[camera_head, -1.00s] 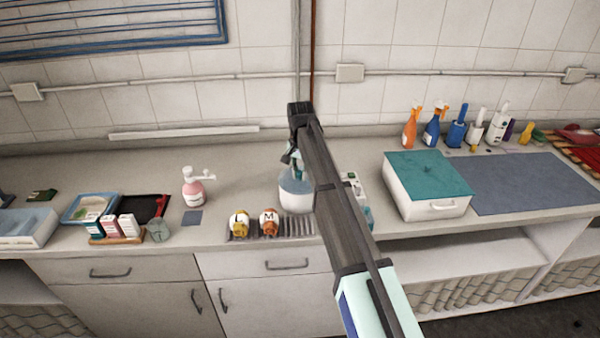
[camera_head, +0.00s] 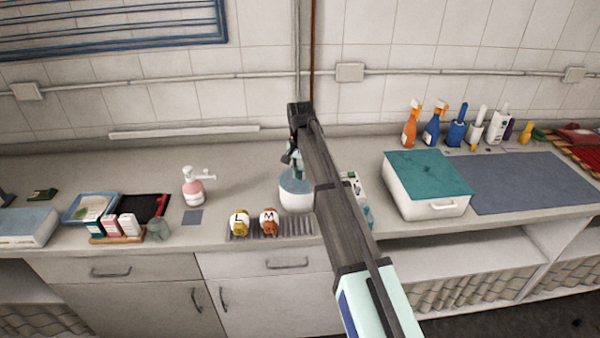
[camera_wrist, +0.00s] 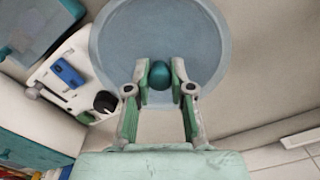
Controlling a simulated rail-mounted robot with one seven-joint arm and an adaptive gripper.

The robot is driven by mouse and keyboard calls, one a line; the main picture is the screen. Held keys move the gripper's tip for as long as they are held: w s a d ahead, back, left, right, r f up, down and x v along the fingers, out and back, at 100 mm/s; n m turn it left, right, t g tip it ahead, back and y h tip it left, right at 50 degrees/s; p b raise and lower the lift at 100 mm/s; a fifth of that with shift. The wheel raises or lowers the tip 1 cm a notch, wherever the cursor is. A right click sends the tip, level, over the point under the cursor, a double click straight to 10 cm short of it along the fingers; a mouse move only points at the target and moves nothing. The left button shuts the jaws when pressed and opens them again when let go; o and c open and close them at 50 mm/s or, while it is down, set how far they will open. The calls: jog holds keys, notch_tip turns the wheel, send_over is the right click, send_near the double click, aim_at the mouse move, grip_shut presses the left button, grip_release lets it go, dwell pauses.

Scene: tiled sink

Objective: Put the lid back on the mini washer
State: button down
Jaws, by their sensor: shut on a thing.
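The lid (camera_wrist: 205,45) is a round, translucent blue-grey disc with a teal knob (camera_wrist: 159,74) at its middle. My gripper (camera_wrist: 161,85) is shut on the knob, with one finger on each side. In the head view, the lid (camera_head: 296,185) is at the top of the round white tub (camera_head: 296,202) of the mini washer. I cannot tell whether the lid's rim rests on the tub. The washer's white control panel (camera_wrist: 75,80), with a blue part and a black dial, is left of the lid in the wrist view. My arm hides part of the washer in the head view.
Two bottles marked L (camera_head: 239,222) and M (camera_head: 269,221) stand in front of the tub. A pink pump bottle (camera_head: 193,190) stands to the left. A white box with a teal top (camera_head: 428,174) is on the right. The counter behind the tub is clear.

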jog(key=shift+c, duration=2.3)
grip_release()
jog(key=shift+r+p, duration=1.85)
jog(key=shift+r, duration=1.65)
grip_shut()
